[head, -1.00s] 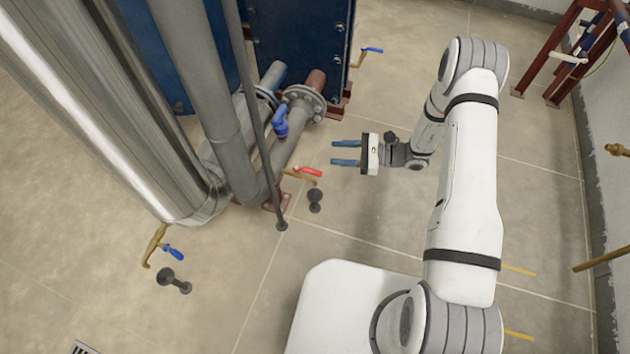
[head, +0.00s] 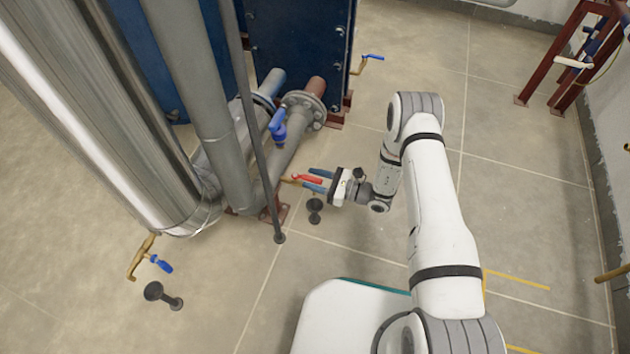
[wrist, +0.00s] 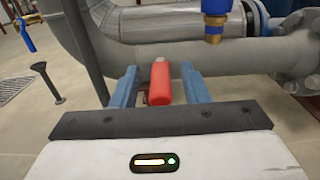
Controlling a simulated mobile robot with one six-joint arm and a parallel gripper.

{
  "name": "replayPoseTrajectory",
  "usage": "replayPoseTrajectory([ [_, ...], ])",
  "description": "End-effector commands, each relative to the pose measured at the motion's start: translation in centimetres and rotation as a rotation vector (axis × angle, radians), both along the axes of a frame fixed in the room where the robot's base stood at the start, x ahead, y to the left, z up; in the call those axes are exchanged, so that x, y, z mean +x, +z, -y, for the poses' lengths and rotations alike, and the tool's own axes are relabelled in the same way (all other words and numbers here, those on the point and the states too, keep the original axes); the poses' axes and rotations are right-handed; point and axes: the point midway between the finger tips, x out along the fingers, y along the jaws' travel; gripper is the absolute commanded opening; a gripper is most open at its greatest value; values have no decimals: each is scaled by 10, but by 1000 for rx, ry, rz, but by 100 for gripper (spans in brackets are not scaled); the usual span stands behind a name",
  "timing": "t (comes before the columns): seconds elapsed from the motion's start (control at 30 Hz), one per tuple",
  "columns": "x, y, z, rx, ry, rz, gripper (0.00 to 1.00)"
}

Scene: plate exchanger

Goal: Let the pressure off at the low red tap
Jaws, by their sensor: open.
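The low tap has a red handle (head: 307,178) on a small brass body (head: 289,180), beside the foot of the grey pipe. In the wrist view the red handle (wrist: 160,82) points towards my gripper (wrist: 156,84), lying between its two blue fingers with a gap to the left finger and close to the right one. My gripper (head: 316,180) is open around the handle in the head view too. The brass body is mostly hidden behind the handle in the wrist view.
A black funnel drain (head: 314,208) stands just below the red tap. A dark thin post (head: 262,150) and grey pipes (head: 195,90) stand close left. A blue-handled tap (head: 160,263) is lower left, and a blue-handled valve (head: 277,124) sits above.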

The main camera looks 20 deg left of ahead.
Motion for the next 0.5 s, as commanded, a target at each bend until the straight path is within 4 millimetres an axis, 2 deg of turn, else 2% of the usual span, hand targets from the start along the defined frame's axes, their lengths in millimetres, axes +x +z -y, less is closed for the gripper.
replayPoseTrajectory([
  [0.3, 0, 0, -4, 0, 1, 0, 41],
  [0.5, 0, 0, -4, 0, 2, 0, 25],
])
